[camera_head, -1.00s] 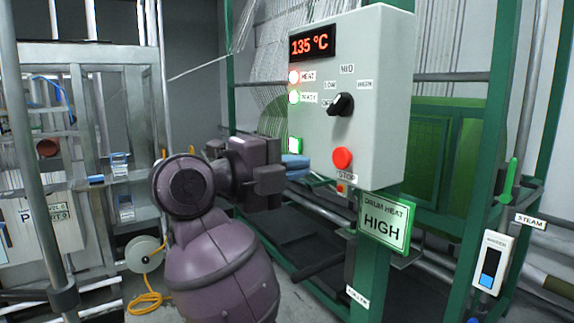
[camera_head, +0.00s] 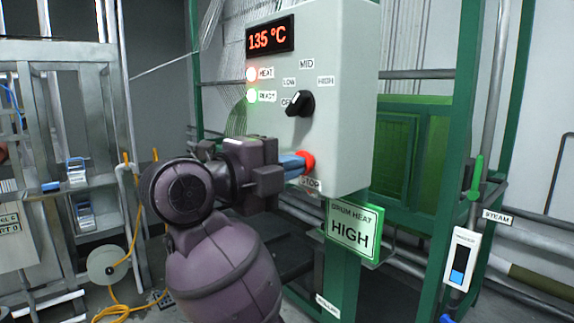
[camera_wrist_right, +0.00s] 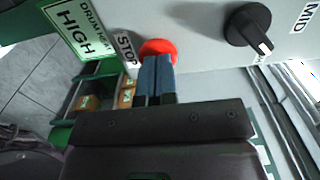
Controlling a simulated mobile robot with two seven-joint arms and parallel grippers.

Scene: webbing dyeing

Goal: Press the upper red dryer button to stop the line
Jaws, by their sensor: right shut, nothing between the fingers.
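In the right wrist view the two blue fingers (camera_wrist_right: 156,64) lie side by side against the lower part of the red button (camera_wrist_right: 157,46). I cannot tell how far the button is pushed in. My left gripper is not in view.
The display (camera_head: 270,35) reads 135 °C. A black rotary knob (camera_head: 300,103) sits above the button. A green DRUM HEAT HIGH sign (camera_head: 352,230) hangs below the box.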

